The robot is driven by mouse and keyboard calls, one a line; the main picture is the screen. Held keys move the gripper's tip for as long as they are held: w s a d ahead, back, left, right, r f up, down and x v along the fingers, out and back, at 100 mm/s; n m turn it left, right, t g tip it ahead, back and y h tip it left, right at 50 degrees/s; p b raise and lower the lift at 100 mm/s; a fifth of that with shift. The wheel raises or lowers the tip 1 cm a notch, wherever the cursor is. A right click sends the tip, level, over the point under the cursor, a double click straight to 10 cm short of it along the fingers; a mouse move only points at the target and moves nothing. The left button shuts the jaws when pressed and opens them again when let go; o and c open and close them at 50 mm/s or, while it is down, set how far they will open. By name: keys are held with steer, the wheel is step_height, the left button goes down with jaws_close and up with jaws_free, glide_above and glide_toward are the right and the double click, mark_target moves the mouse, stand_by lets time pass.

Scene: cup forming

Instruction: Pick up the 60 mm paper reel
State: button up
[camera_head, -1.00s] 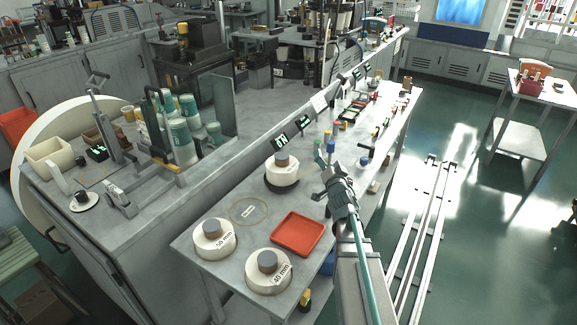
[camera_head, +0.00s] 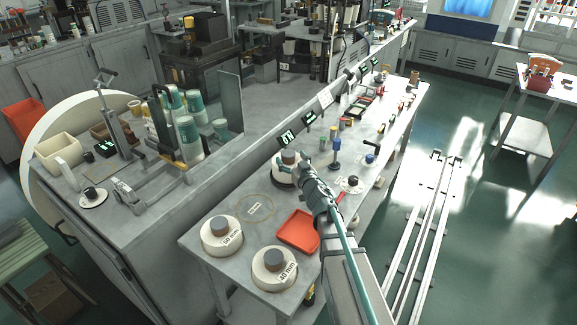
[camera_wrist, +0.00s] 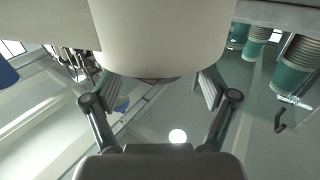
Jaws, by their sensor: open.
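A white paper reel with a grey core (camera_head: 286,160) stands on a dark base at the back of the near bench, partly hidden by my gripper (camera_head: 304,170). I see no readable label on it. My gripper is at its right side. In the wrist view a large pale round body, apparently this reel (camera_wrist: 160,35), fills the top, with the open fingers (camera_wrist: 158,85) on either side of its lower edge. Whether they touch it I cannot tell. Two other reels stand nearer: one marked 50 mm (camera_head: 217,230) and one marked 40 mm (camera_head: 268,262).
A red tray (camera_head: 297,231) lies right of an empty ring outline (camera_head: 256,208) on the bench.

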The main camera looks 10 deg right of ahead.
steer(key=x, duration=0.3)
steer(key=shift+w, duration=0.1)
jaws_close()
stand_by(0.4)
